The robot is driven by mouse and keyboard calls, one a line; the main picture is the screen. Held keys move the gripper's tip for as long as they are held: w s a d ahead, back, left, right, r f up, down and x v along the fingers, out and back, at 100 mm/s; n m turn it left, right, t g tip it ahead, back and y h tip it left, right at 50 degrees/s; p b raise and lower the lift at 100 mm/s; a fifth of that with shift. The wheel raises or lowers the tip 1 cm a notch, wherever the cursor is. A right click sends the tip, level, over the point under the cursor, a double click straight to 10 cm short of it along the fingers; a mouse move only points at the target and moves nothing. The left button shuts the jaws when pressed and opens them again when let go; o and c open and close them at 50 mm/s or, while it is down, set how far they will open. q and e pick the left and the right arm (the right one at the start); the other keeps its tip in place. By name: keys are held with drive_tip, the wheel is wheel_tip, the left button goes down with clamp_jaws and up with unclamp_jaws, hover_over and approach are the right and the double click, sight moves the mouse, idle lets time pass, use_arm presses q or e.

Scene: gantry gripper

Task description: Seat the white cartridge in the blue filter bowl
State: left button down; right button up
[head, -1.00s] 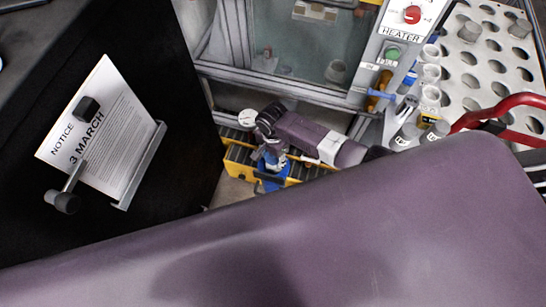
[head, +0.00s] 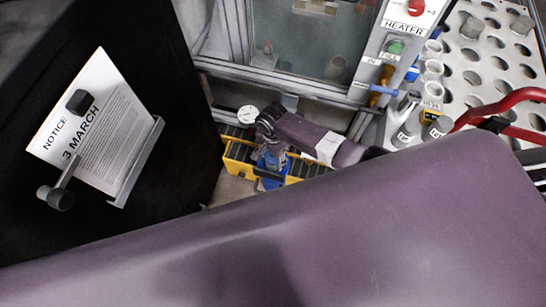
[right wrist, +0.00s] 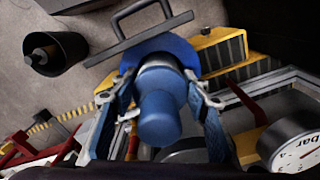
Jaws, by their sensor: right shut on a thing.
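My right gripper (head: 270,158) is low over the yellow rack, at the blue filter bowl (head: 268,184). The fingers and the cylinder hide the bowl's mouth, so I cannot tell how deep the cartridge sits. My left gripper is not in view.
A white dial gauge (head: 248,115) stands beside my gripper. A grey bracket with a handle (right wrist: 145,35) lies beside the bowl. The heater panel (head: 403,30) and a red handle (head: 490,110) are at the right.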

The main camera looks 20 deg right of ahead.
drive_tip(key=shift+f+b, duration=0.5)
drive_tip(key=shift+f, duration=0.25)
drive_tip(key=o, duration=1.1)
drive_tip(key=shift+o, duration=0.2)
wheel_tip(320, 180, up, 12)
drive_tip(key=shift+r, duration=0.1)
